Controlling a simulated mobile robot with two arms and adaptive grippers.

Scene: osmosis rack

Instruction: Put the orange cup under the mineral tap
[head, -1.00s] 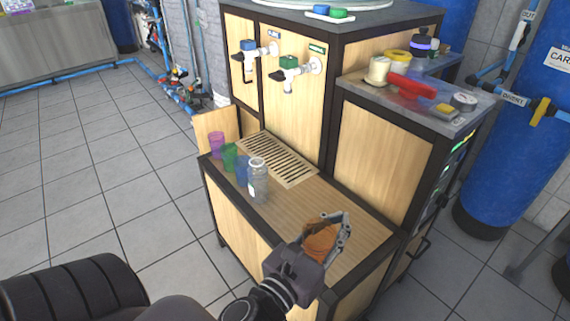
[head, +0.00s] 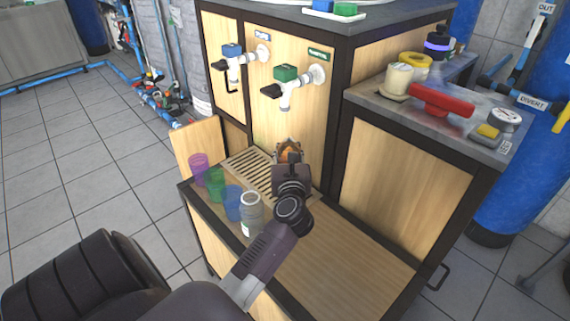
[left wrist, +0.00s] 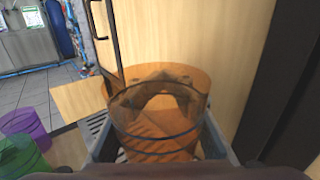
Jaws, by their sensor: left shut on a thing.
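My left gripper (head: 289,158) is shut on the orange cup (head: 289,148), over the right part of the slatted drip grate (head: 250,172). In the left wrist view the translucent orange cup (left wrist: 160,108) stands upright between the fingers, close to the wooden panel. The mineral tap (head: 287,84), with a green handle, is on the panel above the cup. In the head view the gripper hides much of the cup, so I cannot tell whether it touches the grate. My right gripper is not in view.
Purple (head: 199,169), green (head: 214,184) and blue (head: 232,203) cups and a clear jar (head: 250,214) stand in a row left of my arm. A blue-handled tap (head: 233,58) is left of the mineral tap. The wooden counter (head: 345,262) is clear at right.

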